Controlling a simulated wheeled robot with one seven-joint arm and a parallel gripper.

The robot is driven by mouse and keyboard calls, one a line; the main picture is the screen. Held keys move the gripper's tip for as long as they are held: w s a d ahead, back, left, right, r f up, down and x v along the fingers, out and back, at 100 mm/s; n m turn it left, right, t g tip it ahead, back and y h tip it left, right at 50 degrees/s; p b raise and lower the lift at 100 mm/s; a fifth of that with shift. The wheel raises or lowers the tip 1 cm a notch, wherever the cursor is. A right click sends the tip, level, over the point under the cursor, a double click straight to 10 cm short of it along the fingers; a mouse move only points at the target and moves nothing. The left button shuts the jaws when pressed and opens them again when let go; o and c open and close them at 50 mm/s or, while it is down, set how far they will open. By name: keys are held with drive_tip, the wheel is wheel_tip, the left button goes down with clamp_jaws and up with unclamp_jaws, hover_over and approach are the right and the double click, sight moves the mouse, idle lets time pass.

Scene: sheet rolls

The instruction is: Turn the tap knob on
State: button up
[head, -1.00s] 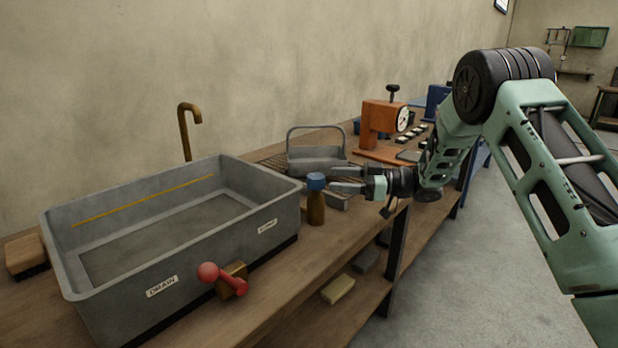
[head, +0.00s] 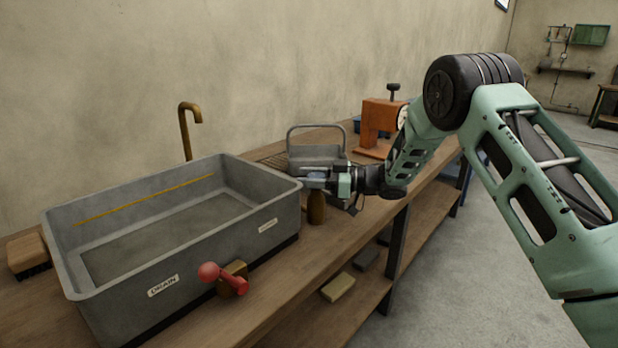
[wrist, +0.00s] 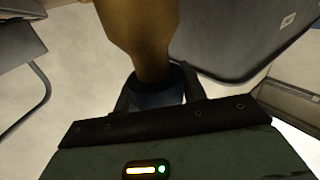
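The tap knob (wrist: 157,92) is a blue cap on a brown, bottle-shaped post (head: 316,208) that stands upright on the bench beside the sink's right end. In the head view my gripper (head: 314,179) covers most of the knob. In the wrist view my gripper (wrist: 158,88) has one dark finger on each side of the knob, which lies between them. The fingers look apart and close to the knob's sides; firm contact does not show. The brown curved spout (head: 187,130) rises behind the grey sink (head: 240,236), and no water shows.
A red-handled lever (head: 222,277) on a brown block sits at the sink front near a DRAIN label. A grey handled basket (head: 316,150) stands close behind my gripper. An orange press (head: 380,125) is farther back. A brush (head: 28,255) lies left of the sink.

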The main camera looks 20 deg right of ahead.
drive_tip(key=shift+m+t, duration=0.3)
drive_tip(key=shift+t, duration=0.1)
drive_tip(key=m+t+h, duration=0.1)
drive_tip(key=m+t, duration=0.1)
drive_tip(key=shift+w+d+t+h, duration=0.1)
drive_tip(key=shift+w+t+h, duration=0.05)
drive_tip(key=shift+t+h, duration=0.25)
drive_tip(key=m+t+h+b, duration=0.1)
drive_tip(key=m+t+h, duration=0.1)
drive_tip(key=m+t+h+b, duration=0.1)
drive_tip(key=t+h, duration=0.1)
drive_tip(key=shift+w+d+f+b, duration=0.1)
drive_tip(key=shift+w+f+b, duration=0.15)
drive_tip(key=shift+b, duration=0.1)
drive_tip(key=m+t+h+b, duration=0.1)
drive_tip(key=h, duration=0.1)
drive_tip(key=m+t+h+b, duration=0.1)
drive_tip(key=m, duration=0.1)
drive_tip(key=shift+w+d+h+b, duration=0.1)
drive_tip(key=shift+d+h+b, duration=0.1)
drive_tip(key=shift+h+b, duration=0.2)
drive_tip(key=shift+d+r+m+t+h+b, duration=0.1)
drive_tip(key=shift+m+t+h+b, duration=0.2)
drive_tip(key=shift+m+h, duration=0.2)
drive_tip(key=shift+d+r+m+t+h+b, duration=0.1)
drive_tip(key=shift+m+t+h+b, duration=0.1)
drive_tip(key=shift+m+h+b, duration=0.25)
drive_tip(key=shift+h, duration=0.25)
drive_tip(key=o, duration=1)
drive_tip(key=shift+c, duration=0.2)
